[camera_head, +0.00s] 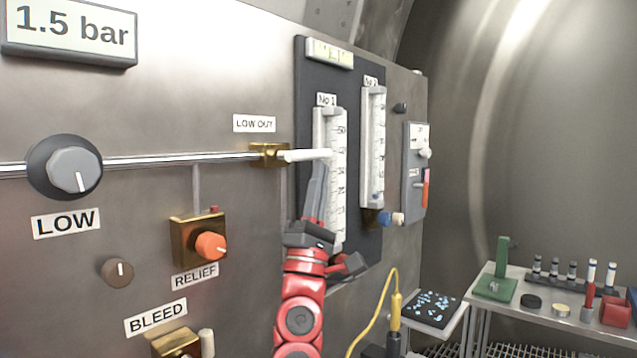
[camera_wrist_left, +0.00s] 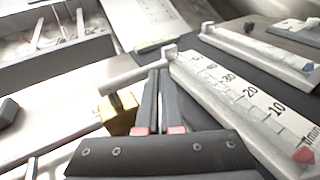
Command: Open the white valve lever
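The white valve lever (camera_head: 305,155) points right from the brass valve body (camera_head: 268,153) under the LOW OUT label, about in line with the pipe. My left gripper (camera_head: 320,170) reaches up from below, its fingertips by the lever's outer half. In the left wrist view the lever (camera_wrist_left: 130,77) crosses at the tips of the left gripper's fingers (camera_wrist_left: 159,72), with the brass body (camera_wrist_left: 118,112) to their left. The fingers are close together with nothing visible between them. Whether they touch the lever I cannot tell. My right gripper is not in view.
The No 1 flow tube (camera_head: 335,200) is right behind my left gripper, with the No 2 tube (camera_head: 372,150) beside it. The orange RELIEF knob (camera_head: 210,245) and LOW dial (camera_head: 72,168) are on the panel to the left. A cart (camera_head: 535,312) stands at the right.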

